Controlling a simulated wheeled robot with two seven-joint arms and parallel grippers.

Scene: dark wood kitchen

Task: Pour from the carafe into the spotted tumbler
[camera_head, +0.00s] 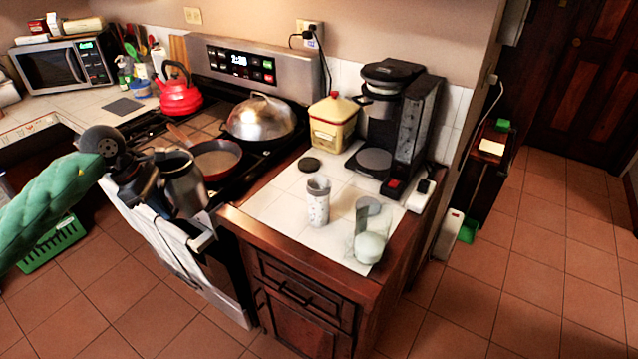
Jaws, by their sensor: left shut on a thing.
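The carafe (185,186), a dark grey metallic-looking vessel, is in the air in front of the stove in the head view. It looks close to upright. My left gripper (150,186) is shut on it from the left, and its fingers hide part of that side. The spotted tumbler (318,203), pale with grey marks, stands upright on the white tiled counter to the right of the carafe, well apart from it. I cannot see what is inside either one. My right gripper is out of view.
A clear glass vessel with a pale green round part (370,246) stands right of the tumbler, near the counter's edge. A black lid (309,164), a yellow canister (336,124) and a coffee maker (405,130) are behind. Pans and a red kettle (180,96) occupy the stove.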

